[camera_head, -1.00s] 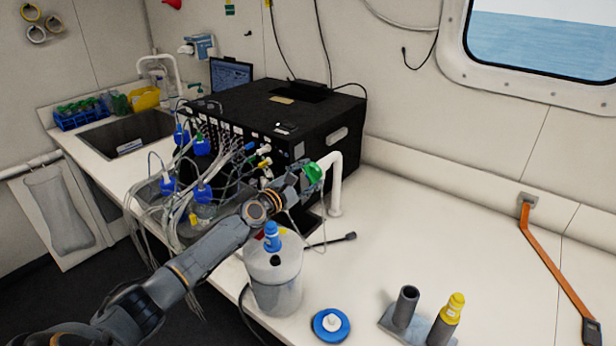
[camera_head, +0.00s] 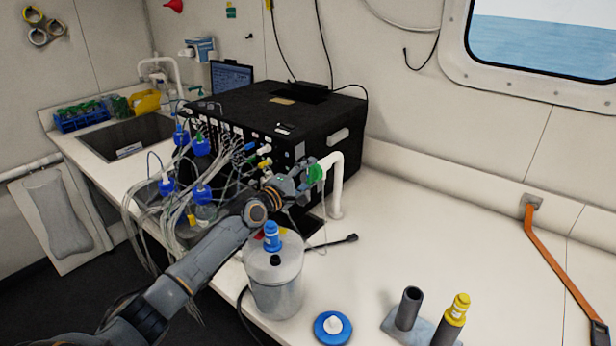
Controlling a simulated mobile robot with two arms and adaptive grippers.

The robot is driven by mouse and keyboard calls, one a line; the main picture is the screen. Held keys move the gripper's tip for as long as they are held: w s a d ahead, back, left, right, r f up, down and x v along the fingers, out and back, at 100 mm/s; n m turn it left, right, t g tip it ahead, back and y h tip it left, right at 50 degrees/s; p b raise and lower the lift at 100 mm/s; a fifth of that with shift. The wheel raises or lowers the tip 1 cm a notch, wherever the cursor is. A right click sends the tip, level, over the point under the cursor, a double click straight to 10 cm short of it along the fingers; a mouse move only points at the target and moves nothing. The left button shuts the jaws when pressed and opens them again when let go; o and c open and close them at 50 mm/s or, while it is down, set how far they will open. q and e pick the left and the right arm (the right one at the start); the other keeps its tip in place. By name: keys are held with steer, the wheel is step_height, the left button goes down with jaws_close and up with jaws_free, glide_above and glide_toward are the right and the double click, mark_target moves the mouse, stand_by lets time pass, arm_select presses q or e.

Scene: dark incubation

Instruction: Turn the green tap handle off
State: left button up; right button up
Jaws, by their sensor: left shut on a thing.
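The green tap handle (camera_head: 316,173) sits at the front of a white upright pipe (camera_head: 337,190) with a bent top, beside the black instrument box. My left arm reaches in from the lower left, and my left gripper (camera_head: 307,178) is shut on the green handle. The fingers partly hide the handle, so its exact angle is hard to tell. My right gripper is not in view.
The black box (camera_head: 250,105) stands behind the gripper, with many tubes and blue-capped bottles (camera_head: 202,194) left of it. A grey canister (camera_head: 275,285) stands below the forearm. A blue lid (camera_head: 332,327) and yellow-topped cylinder (camera_head: 452,318) stand in front.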

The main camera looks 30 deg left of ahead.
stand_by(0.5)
arm_select(q)
steer(key=o, duration=1.2)
steer(key=shift+c, duration=0.2)
steer(key=shift+s, duration=0.1)
steer(key=s, duration=0.7)
steer(key=shift+s+a, duration=0.15)
steer(key=shift+a, duration=0.15)
